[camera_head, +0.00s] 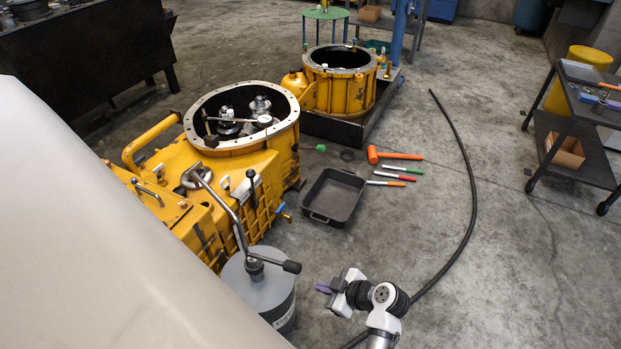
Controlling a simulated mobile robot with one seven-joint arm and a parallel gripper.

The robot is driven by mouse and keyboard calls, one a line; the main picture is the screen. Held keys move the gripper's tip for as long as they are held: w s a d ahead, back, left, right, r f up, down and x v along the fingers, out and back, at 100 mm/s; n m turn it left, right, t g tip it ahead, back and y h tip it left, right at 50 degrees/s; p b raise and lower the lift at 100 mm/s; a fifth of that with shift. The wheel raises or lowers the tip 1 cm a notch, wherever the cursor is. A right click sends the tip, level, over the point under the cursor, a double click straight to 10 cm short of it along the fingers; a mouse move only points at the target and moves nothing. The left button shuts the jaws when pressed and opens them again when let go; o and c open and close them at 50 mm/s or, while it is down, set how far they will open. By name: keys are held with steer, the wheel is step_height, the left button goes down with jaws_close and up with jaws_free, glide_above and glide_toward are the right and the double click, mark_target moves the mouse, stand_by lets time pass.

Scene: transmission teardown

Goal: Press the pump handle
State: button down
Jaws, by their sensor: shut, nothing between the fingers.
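The pump is a grey drum-shaped unit (265,293) standing on the floor beside the yellow transmission, at the lower middle of the view. Its pump handle (290,266) is a short lever with a dark grip that points right from the top of the pump. A bent metal pipe (226,205) rises from the pump toward the transmission. My gripper (323,287) is right of the handle and a little lower in the picture, apart from it. Its purple-grey fingers point left toward the pump and are shut with nothing between them.
A yellow transmission housing (262,160) stands left, with a second yellow housing (341,90) behind. A black tray (333,197), an orange hammer (395,155) and several hand tools lie on the floor. A black hose (468,180) curves at right. A cart (570,140) stands far right.

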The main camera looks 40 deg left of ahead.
steer(key=shift+v, duration=1.2)
steer(key=shift+d+f, duration=0.1)
steer(key=shift+f, duration=0.1)
